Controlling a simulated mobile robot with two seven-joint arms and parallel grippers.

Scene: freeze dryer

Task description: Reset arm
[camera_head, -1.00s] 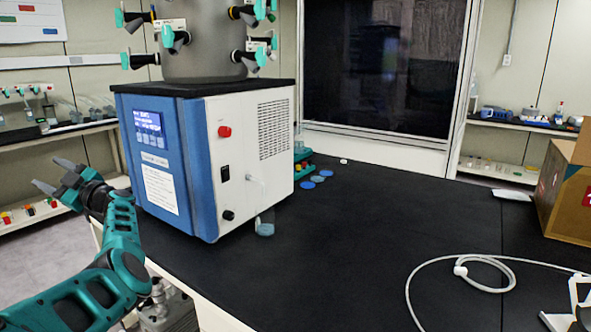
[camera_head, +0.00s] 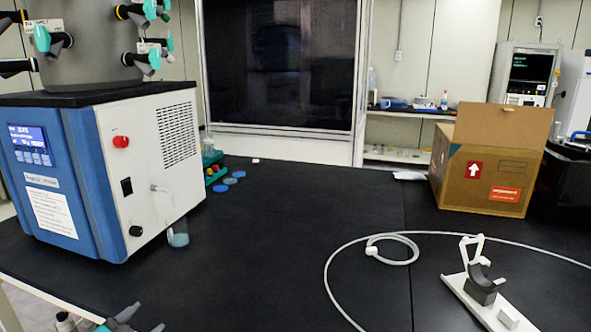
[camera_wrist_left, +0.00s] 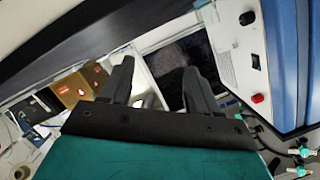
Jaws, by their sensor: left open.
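My left gripper (camera_head: 146,317) shows only at its fingertips, at the bottom edge of the head view, left of centre. In the left wrist view my left gripper (camera_wrist_left: 157,78) has its two dark fingers spread apart with nothing between them. The blue and white freeze dryer (camera_head: 150,150) stands on the black bench at the left of the head view; the gripper is in front of it and apart from it in the picture. The freeze dryer also shows at the right of the left wrist view (camera_wrist_left: 236,50). My right gripper is not in view.
The black bench (camera_head: 270,240) is clear in its middle. A small clear vessel (camera_head: 178,234) stands beside the dryer, with blue discs (camera_head: 229,181) behind. A white cable (camera_head: 335,280) loops towards a white stand (camera_head: 490,310) at right. An open cardboard box (camera_head: 480,175) stands behind.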

